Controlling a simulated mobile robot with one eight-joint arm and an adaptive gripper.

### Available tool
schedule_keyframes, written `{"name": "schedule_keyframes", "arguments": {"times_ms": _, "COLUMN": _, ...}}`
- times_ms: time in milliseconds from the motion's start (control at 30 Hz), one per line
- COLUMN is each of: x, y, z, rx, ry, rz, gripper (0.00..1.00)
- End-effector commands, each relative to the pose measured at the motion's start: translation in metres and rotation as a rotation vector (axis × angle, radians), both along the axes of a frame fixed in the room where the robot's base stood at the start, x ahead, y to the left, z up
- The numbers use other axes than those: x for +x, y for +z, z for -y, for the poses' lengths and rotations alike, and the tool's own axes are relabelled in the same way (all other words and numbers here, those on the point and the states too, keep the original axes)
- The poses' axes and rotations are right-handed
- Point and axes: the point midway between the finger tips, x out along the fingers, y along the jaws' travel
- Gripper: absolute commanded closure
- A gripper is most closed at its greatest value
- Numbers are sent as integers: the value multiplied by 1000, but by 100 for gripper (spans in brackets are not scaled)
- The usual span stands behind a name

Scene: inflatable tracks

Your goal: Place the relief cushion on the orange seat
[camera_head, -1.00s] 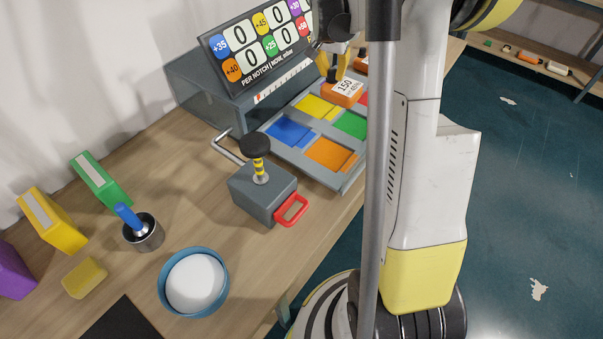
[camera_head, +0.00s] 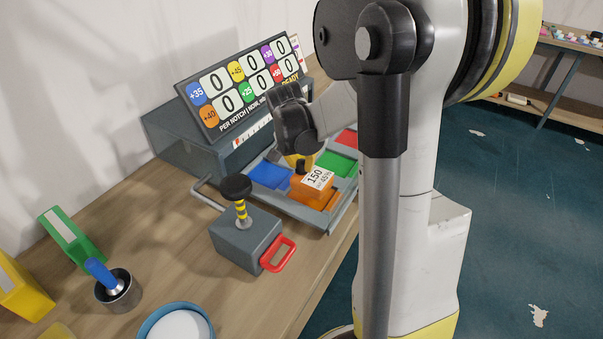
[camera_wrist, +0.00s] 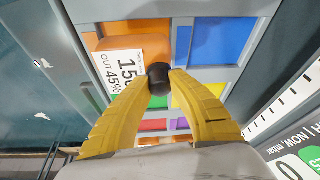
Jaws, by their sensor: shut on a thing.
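The relief cushion (camera_head: 311,190) is an orange block with a white label reading 150 and a black knob on top. My gripper (camera_head: 300,161) has its yellow fingers shut on the knob, and the knob (camera_wrist: 158,80) shows between the fingertips in the wrist view. The cushion (camera_wrist: 118,58) overlaps part of the orange seat (camera_wrist: 136,27), whose uncovered part shows beside it. In the head view, the cushion is over the near end of the tray and hides most of the orange seat. I cannot tell whether it touches the seat.
The blue seat (camera_head: 268,175) and green seat (camera_head: 338,163) lie beside it in the grey tray. A scoreboard (camera_head: 240,85) stands behind. A grey lever box (camera_head: 245,240) with a red handle stands in front, close to the tray. The table edge is to the right.

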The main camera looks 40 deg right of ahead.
Motion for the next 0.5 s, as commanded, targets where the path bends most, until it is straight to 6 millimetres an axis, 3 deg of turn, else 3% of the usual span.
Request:
{"name": "schedule_keyframes", "arguments": {"times_ms": 133, "x": 0, "y": -27, "z": 0, "rx": 0, "ry": 0, "rz": 0, "gripper": 100}}
{"name": "schedule_keyframes", "arguments": {"times_ms": 500, "x": 0, "y": -30, "z": 0, "rx": 0, "ry": 0, "rz": 0, "gripper": 100}}
